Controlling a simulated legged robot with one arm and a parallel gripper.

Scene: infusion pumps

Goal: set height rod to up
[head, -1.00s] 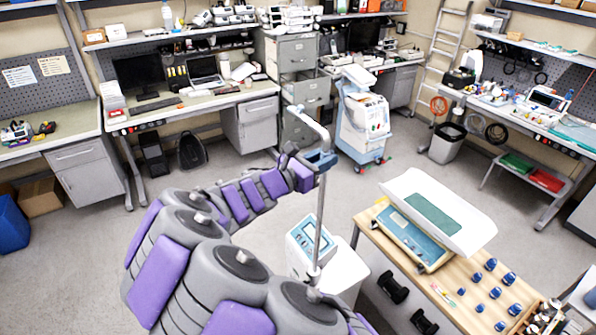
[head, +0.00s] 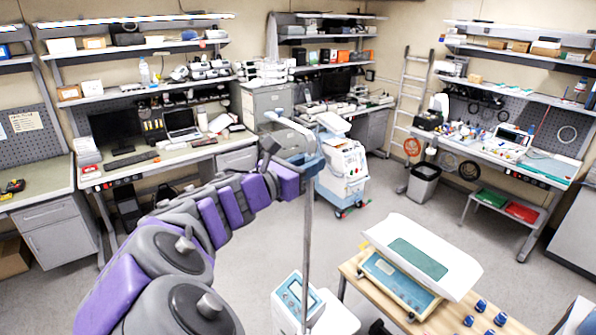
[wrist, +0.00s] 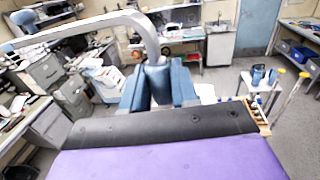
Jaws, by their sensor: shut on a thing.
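The height rod (head: 307,215) is a thin grey upright pole with a bent arm (head: 289,126) at its top that reaches to the left. It rises from a white scale unit with a screen (head: 298,296) at the bottom of the head view. My gripper (head: 306,161) has blue fingers and is shut on the rod just under its bend. In the wrist view my gripper (wrist: 159,90) closes around the rod, and the rod's curved top (wrist: 110,27) arches over the fingers to the left. The rod's lower part is hidden in the wrist view.
A wooden table (head: 352,270) with a white baby scale (head: 424,257) and several blue bottles stands at the right. A white wheeled cart (head: 341,177) stands behind the rod. Workbenches line the walls.

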